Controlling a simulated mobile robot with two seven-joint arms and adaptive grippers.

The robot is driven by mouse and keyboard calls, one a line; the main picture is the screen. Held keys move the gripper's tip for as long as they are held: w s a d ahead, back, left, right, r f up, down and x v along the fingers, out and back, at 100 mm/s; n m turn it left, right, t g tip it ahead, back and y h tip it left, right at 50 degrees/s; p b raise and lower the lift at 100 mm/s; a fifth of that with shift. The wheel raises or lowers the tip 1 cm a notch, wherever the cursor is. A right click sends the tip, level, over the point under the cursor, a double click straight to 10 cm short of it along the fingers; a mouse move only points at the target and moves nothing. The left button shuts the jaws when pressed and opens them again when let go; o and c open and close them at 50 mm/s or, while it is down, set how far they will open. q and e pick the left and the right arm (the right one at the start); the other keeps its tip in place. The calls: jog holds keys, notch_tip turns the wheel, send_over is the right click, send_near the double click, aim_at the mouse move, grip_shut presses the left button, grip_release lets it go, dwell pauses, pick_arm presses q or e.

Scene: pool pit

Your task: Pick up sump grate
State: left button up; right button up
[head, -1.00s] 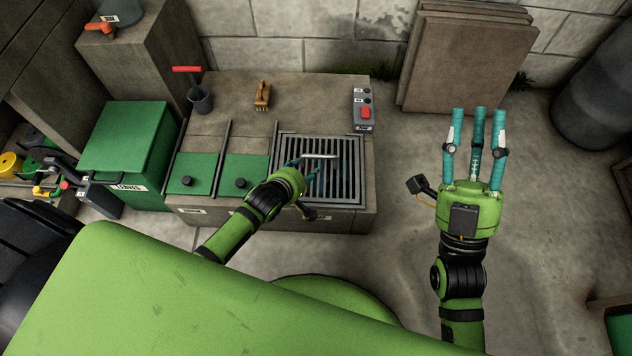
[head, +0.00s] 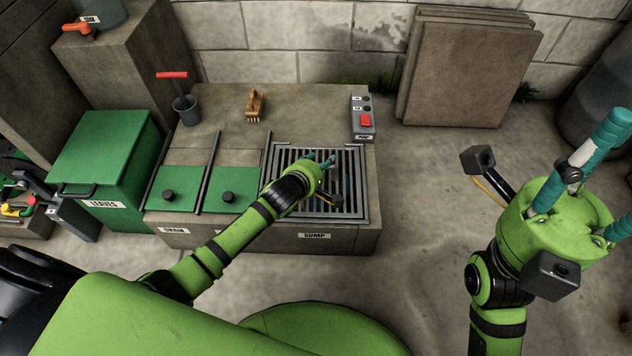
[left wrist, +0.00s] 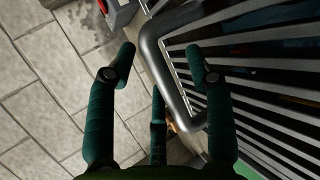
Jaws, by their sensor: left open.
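The sump grate (head: 347,200), a barred metal square, lies flat in the right end of the concrete block, above the SUMP label. My left gripper (head: 322,162) is over it with teal fingers pointing down, hiding part of it. In the left wrist view the grate's bars (left wrist: 262,65) fill the right side, and its thick grey handle (left wrist: 154,62) passes between my open left fingers (left wrist: 162,62). The fingers are not closed on it; whether one touches it I cannot tell. My right gripper (head: 590,180) is open and empty at the right, partly cut off by the picture edge.
Two green lids (head: 231,183) with black knobs lie left of the grate. A pump switch box (head: 362,117), a brush (head: 255,106) and a cup with a red-handled tool (head: 186,110) stand behind. Slabs (head: 470,70) lean on the wall. Floor at right is clear.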

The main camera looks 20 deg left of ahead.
pick_arm(q)
jog(key=shift+w, duration=0.1)
grip_shut()
jog(key=shift+r, duration=0.1)
jog(key=shift+r, duration=0.1)
